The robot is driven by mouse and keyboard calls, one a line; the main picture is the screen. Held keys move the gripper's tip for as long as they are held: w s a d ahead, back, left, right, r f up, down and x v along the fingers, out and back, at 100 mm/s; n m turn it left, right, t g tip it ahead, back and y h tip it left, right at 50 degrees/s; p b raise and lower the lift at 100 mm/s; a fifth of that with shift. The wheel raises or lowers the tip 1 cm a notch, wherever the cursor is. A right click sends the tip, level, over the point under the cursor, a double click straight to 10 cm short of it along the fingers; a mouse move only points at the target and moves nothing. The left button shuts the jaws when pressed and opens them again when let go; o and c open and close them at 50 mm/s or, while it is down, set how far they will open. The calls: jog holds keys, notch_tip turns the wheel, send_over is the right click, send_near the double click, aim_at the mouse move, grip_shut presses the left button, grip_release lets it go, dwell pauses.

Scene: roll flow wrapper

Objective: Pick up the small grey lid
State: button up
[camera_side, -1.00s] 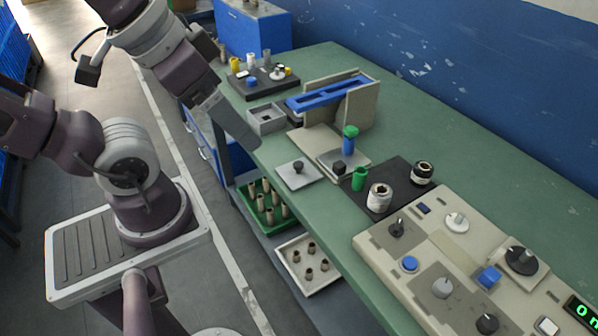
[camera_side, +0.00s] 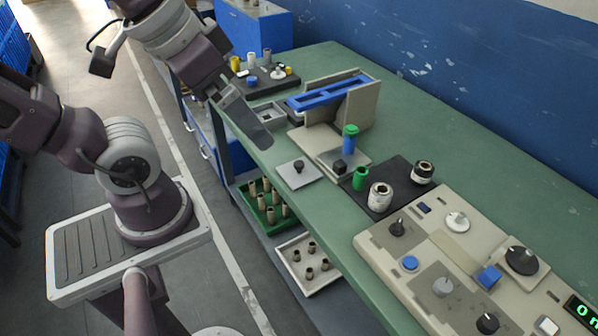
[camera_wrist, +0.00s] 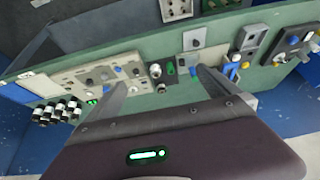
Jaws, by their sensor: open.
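The small grey lid (camera_side: 298,172) is a flat square plate with a dark knob. It lies near the front edge of the green bench in the side view. It also shows in the wrist view (camera_wrist: 188,42) near the top, right of centre. My gripper (camera_side: 262,140) hangs above the bench's front edge, up and left of the lid in the side view, apart from it. In the wrist view my gripper's two fingers (camera_wrist: 160,82) are spread apart with nothing held between them. The lid is unobstructed in both views.
An open grey box (camera_side: 268,114) sits behind my gripper, partly covered by it. A beige stand with a blue frame (camera_side: 330,92) rises behind the lid. A black mat (camera_side: 400,205) with rolls and a control panel (camera_side: 440,262) lie to the right. Trays sit lower, below the bench.

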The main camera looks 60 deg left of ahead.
jog(key=w+a+f+g, duration=0.2)
jog(key=w+a, duration=0.1)
jog(key=w, duration=0.5)
jog(key=g, duration=0.3)
send_over(299, 163)
jog(key=f, duration=2.1)
jog(key=shift+d+f, duration=0.2)
jog(key=shift+d, duration=0.05)
jog(key=f, duration=0.9)
jog(key=shift+a+f, duration=0.15)
jog(key=shift+a, duration=0.15)
jog(key=c, duration=1.2)
notch_tip(299, 163, up, 17)
jog(key=w+a, duration=0.2)
jog(key=a, duration=1.1)
jog(key=w+a, duration=0.2)
jog(key=a, duration=1.1)
jog(key=f, duration=0.9)
jog(key=shift+s+d+f, duration=0.15)
jog(key=shift+d+f, duration=0.15)
